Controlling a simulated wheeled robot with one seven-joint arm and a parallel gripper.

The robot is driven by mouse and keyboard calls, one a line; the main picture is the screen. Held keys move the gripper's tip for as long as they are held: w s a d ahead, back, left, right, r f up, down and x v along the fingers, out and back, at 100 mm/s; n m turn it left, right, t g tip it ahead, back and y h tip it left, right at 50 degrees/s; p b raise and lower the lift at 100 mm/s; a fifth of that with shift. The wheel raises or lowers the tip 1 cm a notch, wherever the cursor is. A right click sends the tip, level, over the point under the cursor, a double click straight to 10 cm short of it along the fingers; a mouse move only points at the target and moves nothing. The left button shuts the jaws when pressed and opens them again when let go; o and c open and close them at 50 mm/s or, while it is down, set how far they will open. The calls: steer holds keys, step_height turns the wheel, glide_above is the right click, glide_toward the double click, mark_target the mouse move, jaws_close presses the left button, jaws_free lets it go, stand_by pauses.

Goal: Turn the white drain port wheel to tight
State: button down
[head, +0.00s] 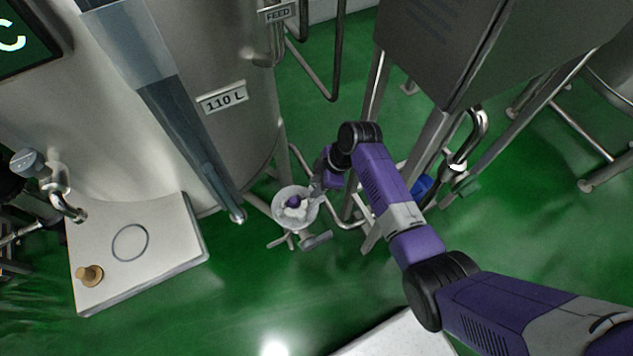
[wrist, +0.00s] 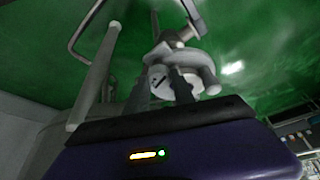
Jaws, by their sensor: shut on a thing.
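The white drain port wheel (head: 284,213) shows low beside the big steel tank in the head view, at the end of my arm. My gripper (head: 312,194) reaches it from the upper right and is shut on it. In the wrist view, my gripper's two dark fingers (wrist: 163,84) reach up to the pale wheel (wrist: 186,60) and sit against its near side. The fingers hide part of the wheel there. Any tight mark on the wheel is too small to read.
The steel tank (head: 240,130) with a 110 L plate stands left of the wheel. Pipes and frame legs (head: 377,85) stand close behind and to the right. A pale platform (head: 165,245) lies at lower left. Green floor (head: 230,300) is open in front.

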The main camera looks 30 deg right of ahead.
steer(key=m+p, duration=0.1)
steer(key=m, duration=0.1)
steer(key=m+t+h+p, duration=0.1)
steer(key=m+p, duration=0.1)
steer(key=m, duration=0.1)
steer(key=shift+s+a+r+t, duration=0.15)
steer(key=shift+t, duration=0.15)
steer(key=m+h+p, duration=0.1)
steer(key=m, duration=0.2)
steer(key=m+h+p, duration=0.1)
steer(key=m, duration=0.1)
steer(key=shift+a+m+t, duration=0.15)
steer(key=shift+m+t, duration=0.25)
steer(key=m+h, duration=0.2)
steer(key=m, duration=0.3)
steer(key=shift+a, duration=0.15)
steer(key=m+h, duration=0.1)
steer(key=m, duration=0.1)
steer(key=m+g+h+b, duration=0.1)
steer(key=m, duration=0.2)
steer(key=shift+f, duration=0.2)
steer(key=shift+m+b, duration=0.35)
steer(key=shift+m, duration=0.15)
steer(key=c, duration=1.1)
jaws_free()
steer(key=shift+o, duration=0.2)
steer(key=shift+a+r, duration=0.1)
steer(key=shift+r, duration=0.05)
